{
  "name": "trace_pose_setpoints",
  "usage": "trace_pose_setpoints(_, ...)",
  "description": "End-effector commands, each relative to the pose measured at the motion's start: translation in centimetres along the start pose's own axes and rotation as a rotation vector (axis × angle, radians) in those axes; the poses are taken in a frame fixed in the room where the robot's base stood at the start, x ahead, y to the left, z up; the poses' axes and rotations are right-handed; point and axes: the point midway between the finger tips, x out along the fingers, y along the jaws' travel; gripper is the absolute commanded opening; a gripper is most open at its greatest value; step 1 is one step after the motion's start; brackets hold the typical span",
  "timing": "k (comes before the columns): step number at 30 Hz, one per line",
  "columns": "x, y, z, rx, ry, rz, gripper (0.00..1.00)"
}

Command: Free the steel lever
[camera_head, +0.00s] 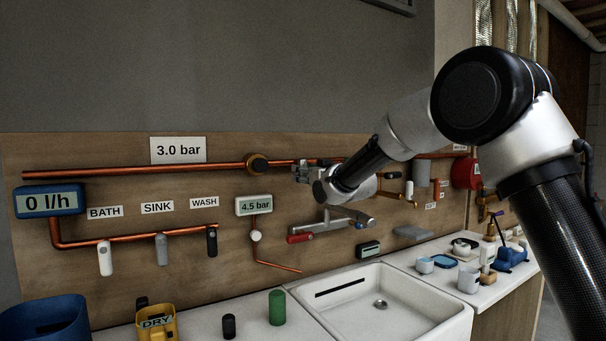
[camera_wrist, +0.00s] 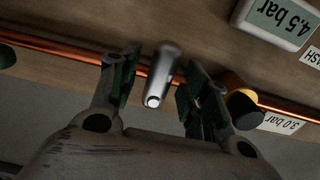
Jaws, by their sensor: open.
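A steel lever (camera_wrist: 166,68), a short grey rod with a bright round end, shows in the wrist view against the copper pipe. My gripper (camera_wrist: 158,84) is open, with one green-padded finger on each side of the lever. Gaps show between the lever and both fingers, so it is not gripped. In the head view my gripper (camera_head: 302,173) is at the upper copper pipe (camera_head: 120,170), right of the brass and black knob (camera_head: 257,164). I cannot pick out this lever there. The knob also shows in the wrist view (camera_wrist: 240,98), close to one finger.
The 4.5 bar display (camera_head: 254,205) hangs below the pipe. A tap with a red handle (camera_head: 300,238) sticks out under my gripper, above the white sink (camera_head: 385,310). Bath, sink and wash levers (camera_head: 162,248) hang at left. Cups (camera_head: 468,280) crowd the right counter.

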Motion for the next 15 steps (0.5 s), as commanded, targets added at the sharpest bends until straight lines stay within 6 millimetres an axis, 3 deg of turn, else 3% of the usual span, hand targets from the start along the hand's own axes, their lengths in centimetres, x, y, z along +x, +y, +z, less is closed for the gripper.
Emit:
trace_pose_setpoints(6,1.9,0.0,0.0,0.0,0.0,0.0,0.46)
trace_pose_setpoints(14,2.1,0.0,0.0,0.0,-0.001,0.0,0.46)
trace_pose_setpoints(15,2.1,0.0,0.0,0.0,-0.001,0.0,0.39)
